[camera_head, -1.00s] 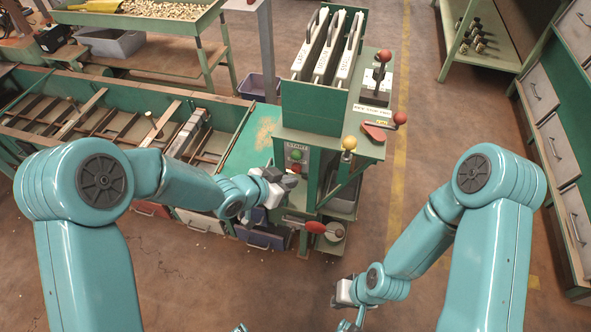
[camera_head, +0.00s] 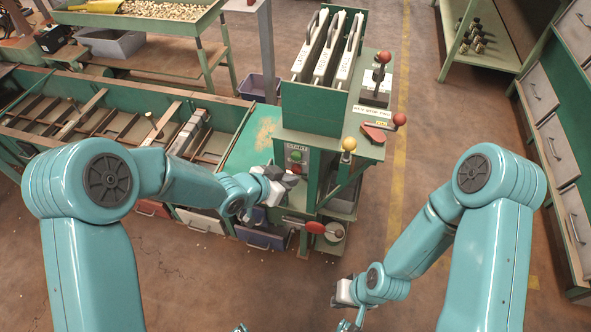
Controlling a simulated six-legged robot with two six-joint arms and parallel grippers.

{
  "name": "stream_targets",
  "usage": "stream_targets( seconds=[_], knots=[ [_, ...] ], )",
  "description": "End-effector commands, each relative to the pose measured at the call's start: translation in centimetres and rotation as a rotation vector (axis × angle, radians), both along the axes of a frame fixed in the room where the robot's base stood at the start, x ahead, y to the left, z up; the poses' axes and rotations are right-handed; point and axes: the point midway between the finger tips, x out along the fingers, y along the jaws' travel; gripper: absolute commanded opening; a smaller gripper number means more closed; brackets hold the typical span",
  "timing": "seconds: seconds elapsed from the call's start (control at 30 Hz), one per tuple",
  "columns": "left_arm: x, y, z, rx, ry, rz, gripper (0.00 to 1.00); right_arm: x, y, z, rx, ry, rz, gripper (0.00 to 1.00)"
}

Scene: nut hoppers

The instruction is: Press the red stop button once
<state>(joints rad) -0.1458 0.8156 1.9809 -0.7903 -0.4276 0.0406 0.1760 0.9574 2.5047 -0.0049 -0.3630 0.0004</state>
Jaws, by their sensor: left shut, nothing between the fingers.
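The red stop button (camera_head: 297,169) is a small red spot on the front panel of the green machine (camera_head: 310,124), just below a green button (camera_head: 297,156) under a label that reads START. My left gripper (camera_head: 288,181) is shut and empty, with its fingertips just below and left of the red button. I cannot tell whether they touch it or the panel. My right gripper (camera_head: 343,306) hangs low over the floor at the bottom centre, away from the machine. Its fingers are too small and turned to read.
A yellow-knobbed lever (camera_head: 348,144) and red-knobbed levers (camera_head: 399,119) stand on the machine's right side. A red handle (camera_head: 315,228) sticks out below the panel. A long green bin frame (camera_head: 225,121) lies to the left. Floor is clear at right (camera_head: 420,150).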

Motion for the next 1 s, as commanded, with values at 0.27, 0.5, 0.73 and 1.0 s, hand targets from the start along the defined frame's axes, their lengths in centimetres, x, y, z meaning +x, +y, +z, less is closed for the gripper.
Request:
stream_targets(
  seconds=[0.27, 0.5, 0.73, 1.0],
  knots=[
    [0.06, -0.02, -0.03, 0.0, 0.0, 0.0, 0.0, 0.0, 0.0, 0.03, 0.0, 0.0, 0.0, 0.0],
    [0.21, -0.07, 0.01, 0.0, 0.0, 0.0, 0.0, -0.01, 0.01, 0.16, 0.0, 0.0, 0.0, 0.0],
    [0.5, -0.15, 0.05, 0.001, -0.001, -0.001, 0.0, 0.0, 0.0, 0.34, 0.0, 0.0, 0.0, 0.0],
    [0.78, -0.27, 0.02, 0.0, 0.0, -0.001, 0.0, 0.0, 0.0, 0.54, 0.0, 0.0, 0.0, 0.0]
  ],
)
